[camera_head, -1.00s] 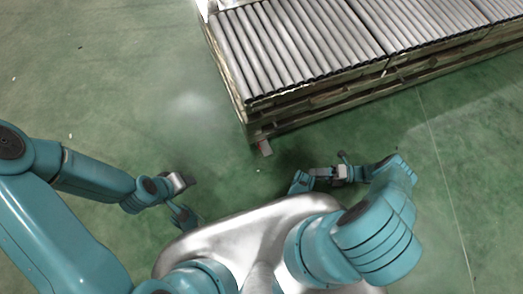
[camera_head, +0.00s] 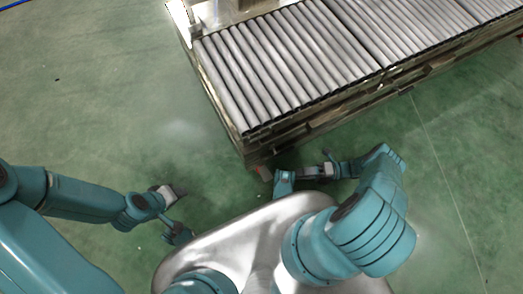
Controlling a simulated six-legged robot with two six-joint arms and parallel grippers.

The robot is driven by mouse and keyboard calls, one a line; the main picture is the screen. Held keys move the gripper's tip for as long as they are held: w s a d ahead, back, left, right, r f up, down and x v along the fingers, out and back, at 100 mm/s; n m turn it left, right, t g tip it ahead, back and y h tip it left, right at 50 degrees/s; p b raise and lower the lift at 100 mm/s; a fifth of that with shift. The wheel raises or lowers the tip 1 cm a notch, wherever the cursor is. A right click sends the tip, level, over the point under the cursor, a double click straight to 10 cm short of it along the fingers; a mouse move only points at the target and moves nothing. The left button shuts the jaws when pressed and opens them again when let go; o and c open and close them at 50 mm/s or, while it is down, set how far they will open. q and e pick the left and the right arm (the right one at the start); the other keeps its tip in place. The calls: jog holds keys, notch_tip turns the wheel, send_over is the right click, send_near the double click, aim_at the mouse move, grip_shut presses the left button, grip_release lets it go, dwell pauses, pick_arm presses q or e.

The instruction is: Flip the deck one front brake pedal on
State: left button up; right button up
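The roller deck (camera_head: 290,60) fills the upper right, with a row of grey metal rollers on a dark frame. A small pedal-like block (camera_head: 265,173), partly reddish, sticks out low at the deck's near left corner; its on or off position is too small to tell. My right gripper (camera_head: 310,172) is just right of this block, in front of the deck's near edge; its fingers are too small to read. My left gripper (camera_head: 176,191) hangs over bare floor, left of the block and well apart from it. Its opening cannot be told.
The green floor (camera_head: 110,120) is clear on the left and at the lower right. The deck's frame edge (camera_head: 340,105) runs close in front of my body and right arm. Metal structure (camera_head: 220,12) stands at the deck's far left end.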

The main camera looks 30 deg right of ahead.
jog(key=x, duration=1.4)
jog(key=shift+s+a, duration=0.1)
jog(key=shift+a, duration=0.3)
grip_shut()
